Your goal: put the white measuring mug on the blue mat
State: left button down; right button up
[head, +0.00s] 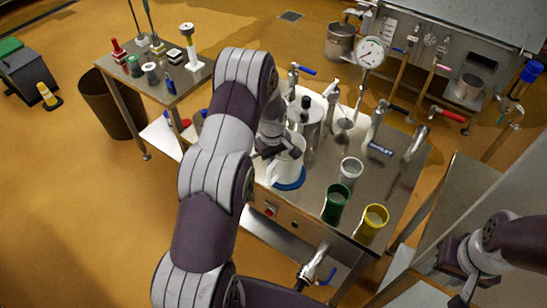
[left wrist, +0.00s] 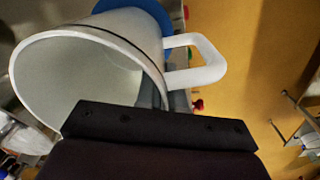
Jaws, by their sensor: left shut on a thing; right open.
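The white measuring mug (head: 287,170) is upright at the left end of the steel table, with its handle toward the left. The round blue mat (head: 291,185) shows just under its base; I cannot tell whether the base touches it. My left gripper (head: 277,147) is shut on the mug at its handle side, and my arm hides part of this. In the left wrist view the mug's open mouth and handle (left wrist: 205,62) are large, with the blue mat (left wrist: 152,8) behind. My right gripper (head: 455,262) is open and empty at the lower right.
On the same table (head: 325,170), a white cup (head: 351,170), a green cup (head: 336,202) and a yellow cup (head: 373,220) stand to the right of the mug. A steel pot and a press with a dial gauge (head: 370,52) stand behind. A side table (head: 190,85) is at left.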

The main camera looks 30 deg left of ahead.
pick_arm(q)
jog(key=shift+d, duration=0.1)
jog(key=c, duration=1.3)
grip_release()
jog(key=shift+o, duration=0.2)
jog(key=shift+f, duration=0.1)
jog(key=shift+r, duration=0.6)
notch_tip(320, 180, up, 11)
jog(key=b, duration=0.3)
jog(key=s+d+m, duration=0.3)
jog(key=s+m, duration=0.1)
jog(key=s, duration=0.3)
jog(key=s+d+r+m, duration=0.1)
jog(key=s+d+m, duration=0.3)
jog(key=s, duration=0.2)
jog(key=s+d+r+m+t, duration=0.1)
jog(key=s+d+m, duration=0.2)
jog(key=s, duration=0.4)
jog(key=shift+s+d+m, duration=0.15)
jog(key=shift+s+m, duration=0.15)
jog(key=shift+m, duration=0.3)
